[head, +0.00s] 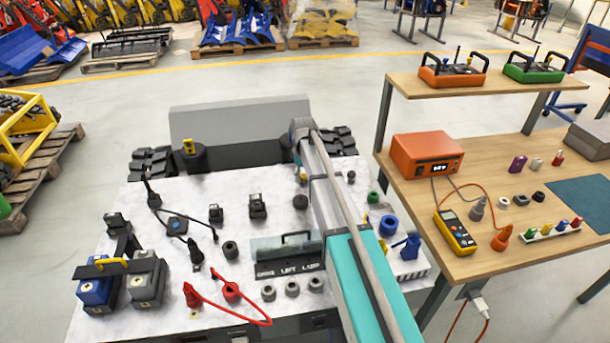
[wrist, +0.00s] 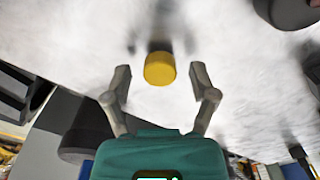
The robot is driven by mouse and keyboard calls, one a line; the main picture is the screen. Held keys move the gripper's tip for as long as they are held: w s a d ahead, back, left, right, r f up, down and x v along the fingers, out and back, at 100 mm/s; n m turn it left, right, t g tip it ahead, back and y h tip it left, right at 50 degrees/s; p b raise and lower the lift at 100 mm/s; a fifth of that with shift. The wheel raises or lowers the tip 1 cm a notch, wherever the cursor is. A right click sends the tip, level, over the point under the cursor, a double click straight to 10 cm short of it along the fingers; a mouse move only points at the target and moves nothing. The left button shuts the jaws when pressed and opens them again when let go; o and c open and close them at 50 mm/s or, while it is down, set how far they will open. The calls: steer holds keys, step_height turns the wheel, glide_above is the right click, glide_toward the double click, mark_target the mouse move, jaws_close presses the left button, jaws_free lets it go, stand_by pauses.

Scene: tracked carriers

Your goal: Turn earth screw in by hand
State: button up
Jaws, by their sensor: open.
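A yellow round knob (wrist: 160,68), which looks like the earth screw, shows in the wrist view against the white carrier top (wrist: 90,45). A dark, blurred part shows just behind it. My gripper (wrist: 159,78) is open, with one finger on each side of the knob. Gaps show between the fingers and the knob, so nothing is held. How deep the screw sits cannot be told. In the head view my arm reaches over the white carrier top (head: 155,215), and my gripper is hidden behind it.
The carrier top holds a black-handled panel (head: 287,255), a red cable (head: 225,307), blue and grey boxes (head: 97,290) and several small dark fittings. A wooden bench (head: 480,255) with an orange box (head: 427,155) and a yellow meter (head: 455,232) stands right.

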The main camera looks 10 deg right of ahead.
steer(key=n, duration=0.9)
stand_by(0.5)
steer(key=c, duration=0.9)
steer(key=shift+c, duration=0.2)
steer(key=m, duration=0.9)
steer(key=shift+m, duration=0.4)
